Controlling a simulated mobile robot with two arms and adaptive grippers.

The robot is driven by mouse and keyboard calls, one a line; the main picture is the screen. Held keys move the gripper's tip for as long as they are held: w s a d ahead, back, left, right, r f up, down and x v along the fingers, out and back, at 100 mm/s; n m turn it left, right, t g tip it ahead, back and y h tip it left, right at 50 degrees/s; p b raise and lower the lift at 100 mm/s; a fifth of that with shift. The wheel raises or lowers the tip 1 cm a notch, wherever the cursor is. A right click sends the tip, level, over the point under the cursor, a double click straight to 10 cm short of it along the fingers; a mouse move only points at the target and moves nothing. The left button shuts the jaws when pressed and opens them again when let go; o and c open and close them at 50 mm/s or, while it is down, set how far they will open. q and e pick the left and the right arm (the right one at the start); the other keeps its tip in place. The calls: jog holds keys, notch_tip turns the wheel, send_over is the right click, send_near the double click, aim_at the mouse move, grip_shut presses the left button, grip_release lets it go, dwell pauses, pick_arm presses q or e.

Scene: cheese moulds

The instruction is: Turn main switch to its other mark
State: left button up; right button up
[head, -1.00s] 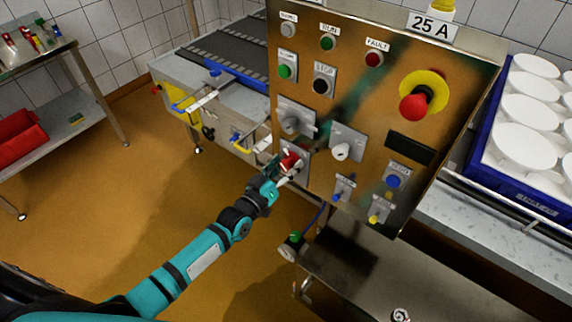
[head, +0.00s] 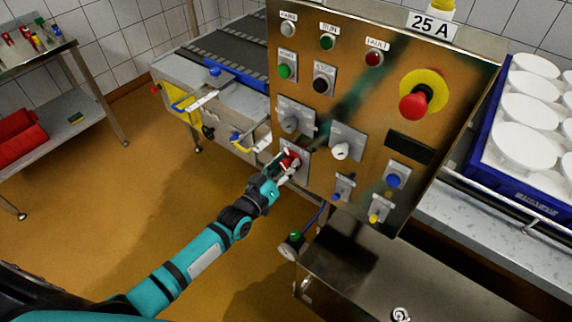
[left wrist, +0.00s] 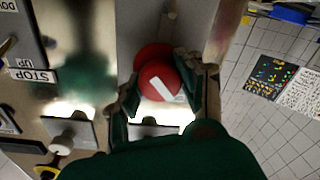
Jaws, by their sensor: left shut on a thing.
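The main switch is a red round knob (head: 290,161) with a white mark, low on the left side of the steel control panel (head: 340,105). In the left wrist view the red knob (left wrist: 158,82) shows its white bar lying at a slant. My left gripper (head: 284,168) is at the knob, and in the left wrist view its two fingers (left wrist: 160,90) stand on either side of it, shut on it. The fingers hide part of the knob and its plate in the head view. My right gripper is in neither view.
The panel carries other controls close by: a grey knob (head: 290,124), a white knob (head: 341,151), a blue button (head: 393,181) and a red emergency stop (head: 413,106). A blue crate of white moulds (head: 524,147) stands at the right. Open floor (head: 120,190) lies to the left.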

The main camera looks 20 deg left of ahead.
pick_arm(q)
jog(key=shift+m, duration=0.3)
jog(key=m, duration=0.8)
jog(key=shift+d+m, duration=0.1)
jog(key=shift+m, duration=0.2)
jog(key=m+b, duration=0.1)
jog(key=m, duration=0.3)
jog(key=shift+f+m+h, duration=0.1)
jog(key=shift+m+h, duration=0.2)
jog(key=shift+h, duration=0.1)
jog(key=shift+m+b, duration=0.6)
jog(key=shift+m, duration=1.5)
jog(key=o, duration=1.2)
